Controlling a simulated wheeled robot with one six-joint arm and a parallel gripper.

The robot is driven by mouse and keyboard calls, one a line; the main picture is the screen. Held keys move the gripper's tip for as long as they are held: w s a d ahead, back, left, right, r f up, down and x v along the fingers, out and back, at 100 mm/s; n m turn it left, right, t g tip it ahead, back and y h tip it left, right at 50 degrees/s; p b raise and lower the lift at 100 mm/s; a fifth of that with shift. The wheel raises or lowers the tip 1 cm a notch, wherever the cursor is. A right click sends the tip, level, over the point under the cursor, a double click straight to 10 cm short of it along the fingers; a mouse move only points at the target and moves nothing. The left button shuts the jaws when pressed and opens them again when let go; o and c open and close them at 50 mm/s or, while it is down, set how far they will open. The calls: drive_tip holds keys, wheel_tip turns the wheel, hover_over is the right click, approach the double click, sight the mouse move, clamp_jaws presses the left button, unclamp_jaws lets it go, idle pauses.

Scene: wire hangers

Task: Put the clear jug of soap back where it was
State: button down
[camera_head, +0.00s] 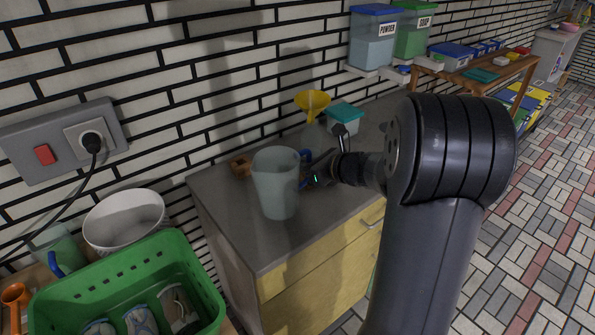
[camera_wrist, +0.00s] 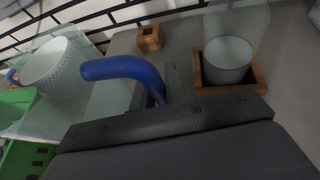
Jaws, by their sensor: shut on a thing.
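The clear jug (camera_head: 275,185) is upright at the front left of the grey counter (camera_head: 325,215). I cannot tell whether its base touches the counter. My gripper (camera_head: 312,172) is at the jug's right side, shut on its blue handle, which shows large in the wrist view (camera_wrist: 122,68). The jug's see-through wall (camera_wrist: 112,98) shows to the left of the handle there. The fingertips are mostly hidden. I cannot tell if there is soap in it.
A small wooden block (camera_head: 240,164) is behind the jug. The wrist view shows a wooden tray (camera_wrist: 259,78) holding a clear vessel. A green crate (camera_head: 180,255) and white bowl (camera_head: 125,220) are left.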

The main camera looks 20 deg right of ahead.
drive_tip(key=f, duration=0.1)
drive_tip(key=w+a+f, duration=0.1)
drive_tip(key=shift+w+f, duration=0.3)
drive_tip(key=shift+f, duration=0.5)
drive_tip(key=c, duration=1.4)
unclamp_jaws()
drive_tip(key=shift+b, duration=0.3)
drive_tip(key=shift+c, duration=0.2)
drive_tip(key=v, duration=1.2)
